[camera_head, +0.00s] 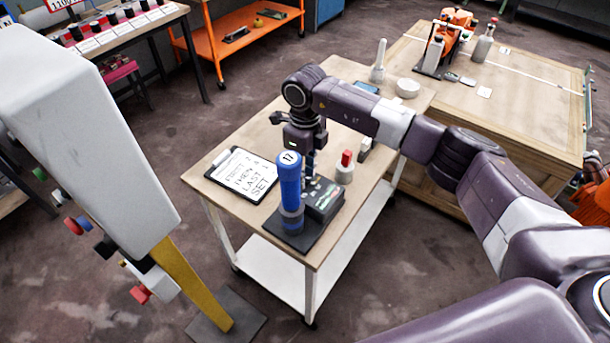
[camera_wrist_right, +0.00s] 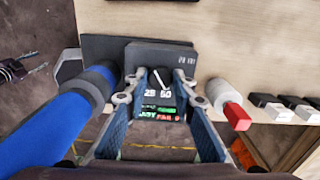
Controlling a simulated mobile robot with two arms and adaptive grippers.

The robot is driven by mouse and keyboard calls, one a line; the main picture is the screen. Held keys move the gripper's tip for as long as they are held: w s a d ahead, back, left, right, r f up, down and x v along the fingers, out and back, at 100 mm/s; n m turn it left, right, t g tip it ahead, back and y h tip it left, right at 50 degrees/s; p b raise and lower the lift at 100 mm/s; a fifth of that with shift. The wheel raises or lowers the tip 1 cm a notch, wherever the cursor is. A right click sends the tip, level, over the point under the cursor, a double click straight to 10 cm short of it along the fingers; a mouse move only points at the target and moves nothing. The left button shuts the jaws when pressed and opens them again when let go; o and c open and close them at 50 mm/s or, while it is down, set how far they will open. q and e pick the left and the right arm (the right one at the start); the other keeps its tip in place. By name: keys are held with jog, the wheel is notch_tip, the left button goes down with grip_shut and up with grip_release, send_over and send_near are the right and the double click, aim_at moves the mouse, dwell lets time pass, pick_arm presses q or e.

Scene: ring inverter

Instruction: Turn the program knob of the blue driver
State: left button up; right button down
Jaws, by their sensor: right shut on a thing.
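The blue driver (camera_head: 290,185) stands upright on a dark base plate (camera_head: 284,238) on the cart, with "17" on its top. Its blue body also shows at the left of the right wrist view (camera_wrist_right: 55,128). A dark box (camera_head: 326,203) with a small display sits right beside it. In the right wrist view, a dark knob (camera_wrist_right: 161,78) with a white pointer line sits on this box, above a lit display (camera_wrist_right: 158,107). My right gripper (camera_wrist_right: 161,92) has its fingers closed around the knob from both sides. In the head view this gripper (camera_head: 312,160) is partly hidden behind the driver. My left gripper is out of view.
A clipboard (camera_head: 243,174) lies left of the driver. A white post with a red top (camera_head: 345,166) stands close on the right. A pale panel with coloured knobs on a yellow post (camera_head: 185,280) fills the left foreground. A wooden bench (camera_head: 510,125) stands at the back right.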

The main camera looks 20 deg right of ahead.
aim_at(306, 178)
jog(key=shift+m+b, duration=0.3)
jog(key=shift+m, duration=0.8)
jog(key=shift+r, duration=0.1)
jog(key=c, duration=1.6)
grip_release()
notch_tip(306, 178, up, 12)
jog(key=shift+d, duration=0.1)
